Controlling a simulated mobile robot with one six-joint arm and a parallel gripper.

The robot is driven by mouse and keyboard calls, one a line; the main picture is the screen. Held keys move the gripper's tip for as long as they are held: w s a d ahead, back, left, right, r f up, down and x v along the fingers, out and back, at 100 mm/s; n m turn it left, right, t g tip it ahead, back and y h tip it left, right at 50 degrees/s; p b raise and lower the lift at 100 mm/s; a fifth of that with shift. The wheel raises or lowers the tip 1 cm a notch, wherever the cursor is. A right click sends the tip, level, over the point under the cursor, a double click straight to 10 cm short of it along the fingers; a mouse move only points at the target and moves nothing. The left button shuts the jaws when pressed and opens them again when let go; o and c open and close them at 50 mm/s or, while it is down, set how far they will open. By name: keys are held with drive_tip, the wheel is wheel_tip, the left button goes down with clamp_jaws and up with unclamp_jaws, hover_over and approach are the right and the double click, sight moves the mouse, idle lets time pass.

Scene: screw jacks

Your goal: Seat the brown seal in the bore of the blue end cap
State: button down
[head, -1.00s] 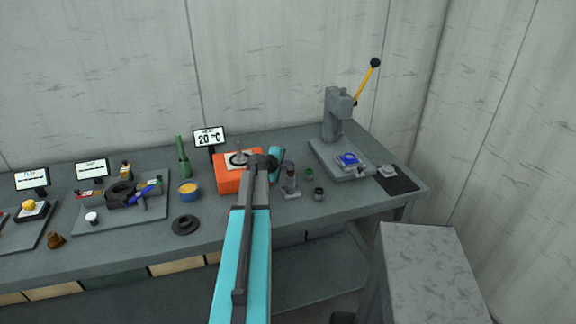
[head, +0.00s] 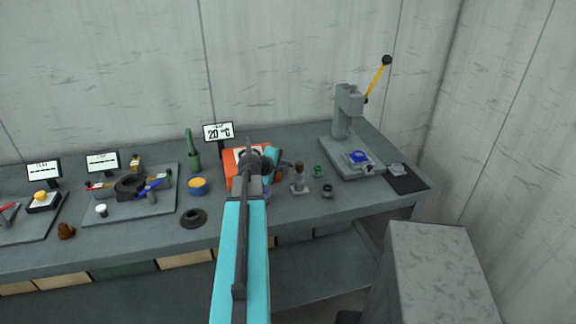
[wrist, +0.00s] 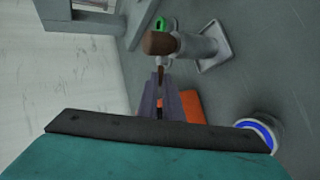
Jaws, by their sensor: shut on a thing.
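My gripper (wrist: 161,90) is shut on a small, thin brown piece (wrist: 160,74) in the wrist view. It looks like the brown seal seen edge-on, mostly hidden by the fingers. In the head view my gripper (head: 285,164) points right from the teal wrist, left of a brown-topped tool (head: 299,168), and the seal cannot be made out. A blue part (head: 358,158), which looks like the blue end cap, sits on the base of the grey press, well to the right and apart from my gripper. Its bore is too small to make out.
The brown-topped tool (wrist: 158,43) stands upright on its plate just beyond my fingertips. The press (head: 348,110) has a yellow lever. A blue-rimmed cup (wrist: 258,133) stands nearby. Small green (head: 318,171) and dark (head: 327,191) rings lie between tool and press.

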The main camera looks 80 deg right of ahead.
drive_tip(key=v, duration=0.4)
drive_tip(key=shift+w+a+f, duration=0.1)
drive_tip(key=shift+a+f, duration=0.2)
idle(0.3)
